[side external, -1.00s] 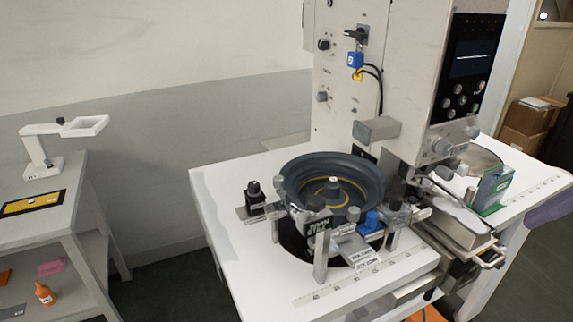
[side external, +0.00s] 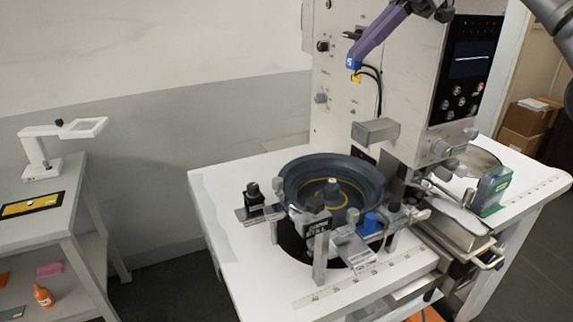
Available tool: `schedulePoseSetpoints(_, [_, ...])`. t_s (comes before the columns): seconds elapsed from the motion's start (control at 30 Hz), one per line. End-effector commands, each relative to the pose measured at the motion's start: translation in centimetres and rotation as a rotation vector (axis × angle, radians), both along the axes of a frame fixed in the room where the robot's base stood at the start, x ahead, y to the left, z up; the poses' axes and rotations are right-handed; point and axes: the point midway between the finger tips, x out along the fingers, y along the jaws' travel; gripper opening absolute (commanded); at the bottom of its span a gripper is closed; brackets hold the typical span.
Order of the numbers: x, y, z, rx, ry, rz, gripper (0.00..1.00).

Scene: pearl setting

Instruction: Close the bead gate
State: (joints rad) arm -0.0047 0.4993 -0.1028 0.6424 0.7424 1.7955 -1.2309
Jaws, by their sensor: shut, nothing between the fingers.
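My gripper (side external: 360,48) reaches down from the top edge, its slim purple-grey fingers shut and empty. The tips overlap a small blue block (side external: 352,62) on the pale machine's front; I cannot tell whether they touch it. A yellow piece (side external: 357,76) and black cables hang just below the block. Lower down, a dark round bowl (side external: 333,186) with a yellow ring sits on the white table, with a blue knob (side external: 370,222) and metal fittings at its front. No part is clearly marked as the bead gate, so I cannot tell its position.
The tall pale machine (side external: 340,110) stands behind the bowl, with a dark screen panel (side external: 470,60) at right. A grey block (side external: 376,131) juts out above the bowl. A green-edged box (side external: 490,192) stands at right. The table's left part (side external: 218,220) is clear.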

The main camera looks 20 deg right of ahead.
Motion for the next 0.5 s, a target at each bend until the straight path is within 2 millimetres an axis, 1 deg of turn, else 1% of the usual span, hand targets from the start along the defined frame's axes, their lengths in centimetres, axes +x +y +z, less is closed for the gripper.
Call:
schedulePoseSetpoints(0.03, [1.8,0.3,-1.3,0.007,0.001,0.034,0.00])
schedulePoseSetpoints(0.1, [3.7,0.6,-2.9,0.021,0.002,0.072,0.00])
schedulePoseSetpoints(0.17, [5.2,0.9,-4.5,0.031,0.009,0.093,0.00])
schedulePoseSetpoints(0.2, [6.2,1.0,-5.7,0.038,0.018,0.101,0.00])
schedulePoseSetpoints(0.27, [7.6,1.2,-7.5,0.047,0.031,0.107,0.00])
schedulePoseSetpoints(0.3, [8.4,1.2,-8.8,0.051,0.043,0.108,0.00])
schedulePoseSetpoints(0.4, [9.9,1.3,-11.7,0.052,0.082,0.106,0.00])
schedulePoseSetpoints(0.5, [10.7,1.3,-13.8,0.054,0.120,0.104,0.00])
